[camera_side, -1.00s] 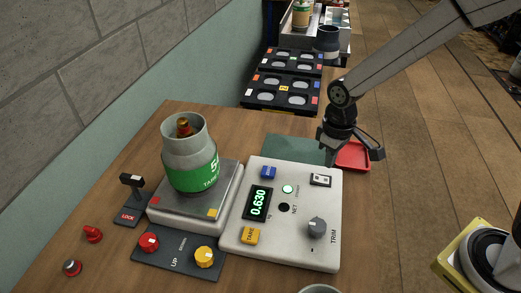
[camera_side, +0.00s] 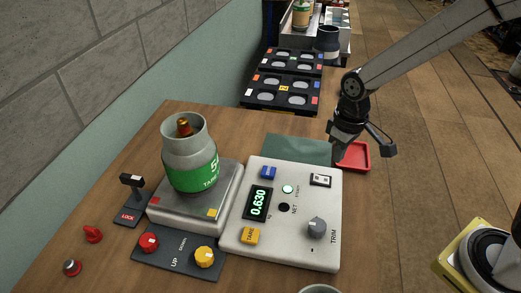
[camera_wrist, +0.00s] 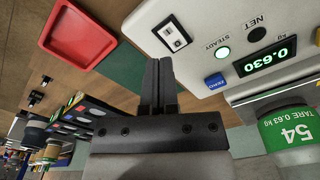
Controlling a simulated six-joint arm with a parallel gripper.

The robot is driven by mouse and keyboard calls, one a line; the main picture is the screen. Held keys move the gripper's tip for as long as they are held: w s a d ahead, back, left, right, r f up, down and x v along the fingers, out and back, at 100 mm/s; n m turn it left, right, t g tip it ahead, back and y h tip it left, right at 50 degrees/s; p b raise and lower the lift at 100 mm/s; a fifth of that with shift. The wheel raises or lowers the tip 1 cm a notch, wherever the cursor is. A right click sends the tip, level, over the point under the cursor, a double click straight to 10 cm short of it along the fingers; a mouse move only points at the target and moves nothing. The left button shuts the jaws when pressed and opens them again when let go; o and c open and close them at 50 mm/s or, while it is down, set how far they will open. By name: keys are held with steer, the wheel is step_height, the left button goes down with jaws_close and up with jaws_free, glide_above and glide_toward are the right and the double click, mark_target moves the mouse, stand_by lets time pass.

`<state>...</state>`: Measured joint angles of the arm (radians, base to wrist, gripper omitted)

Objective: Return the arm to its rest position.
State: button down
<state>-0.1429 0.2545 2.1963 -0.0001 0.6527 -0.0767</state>
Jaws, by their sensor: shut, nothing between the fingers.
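My gripper (camera_side: 342,150) is shut and empty, held above the table near the red tray (camera_side: 356,156) at the back right of the scale panel. In the wrist view, my gripper (camera_wrist: 158,68) shows its two dark fingers pressed together, with the red tray (camera_wrist: 77,36) to their left. The white scale panel (camera_side: 280,247) lies in front of my gripper, and its display (camera_side: 257,203) reads 0.630 with a green STEADY light. A grey canister with a green band (camera_side: 190,155) stands upright on the scale's weighing plate (camera_side: 170,207), with something red-brown in its mouth.
A dark green mat (camera_side: 295,150) lies behind the panel. Black racks with round slots (camera_side: 283,93) stand at the back. A lock lever (camera_side: 131,190) and a dark plate with red and yellow knobs (camera_side: 175,255) sit left and front.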

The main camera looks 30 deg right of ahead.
steer(key=s+d+m+t, duration=0.2)
steer(key=s+d, duration=0.3)
steer(key=s, duration=0.2)
steer(key=shift+f+m, duration=0.15)
steer(key=shift+m, duration=0.15)
